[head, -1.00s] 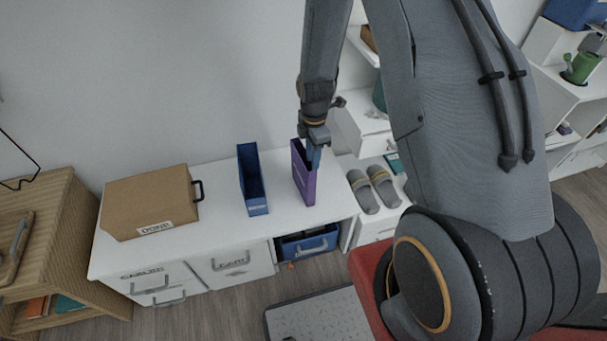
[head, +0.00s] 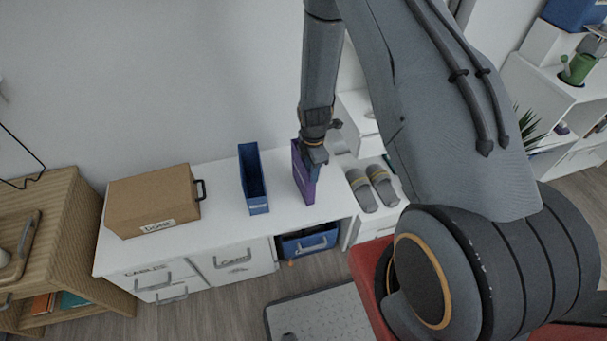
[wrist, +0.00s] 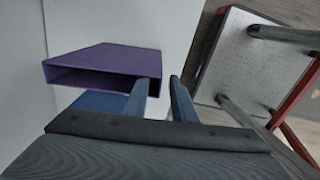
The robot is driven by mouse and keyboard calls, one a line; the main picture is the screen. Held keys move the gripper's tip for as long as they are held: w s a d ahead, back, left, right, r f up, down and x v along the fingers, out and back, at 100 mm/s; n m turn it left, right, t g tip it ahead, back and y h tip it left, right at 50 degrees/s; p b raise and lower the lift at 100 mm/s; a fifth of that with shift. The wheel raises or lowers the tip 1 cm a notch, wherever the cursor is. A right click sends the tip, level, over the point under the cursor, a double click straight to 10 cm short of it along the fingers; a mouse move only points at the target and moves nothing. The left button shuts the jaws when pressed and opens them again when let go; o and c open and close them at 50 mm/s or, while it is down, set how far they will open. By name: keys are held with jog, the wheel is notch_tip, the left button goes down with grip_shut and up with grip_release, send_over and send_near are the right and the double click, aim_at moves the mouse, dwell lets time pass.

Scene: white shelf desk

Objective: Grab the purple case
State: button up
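The purple case (head: 303,180) is a narrow upright holder standing on the white desk, right of a similar blue case (head: 253,182). My gripper (head: 314,172) is pointed down at the purple case's upper part and hides some of it. In the wrist view the purple case (wrist: 108,60) shows its open side toward me. My gripper (wrist: 164,88) has its two fingers apart, with a clear gap between them. The left finger overlaps the case's right end, and the right finger is outside it. I cannot tell whether either finger touches the case.
A cardboard box (head: 152,200) stands at the desk's left end. Grey slippers (head: 372,188) lie on a lower white unit at right. A blue bin (head: 308,242) sits in the open bay below. Bare desktop lies between the box and the blue case.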

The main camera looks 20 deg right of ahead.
grip_shut()
dwell(1.3)
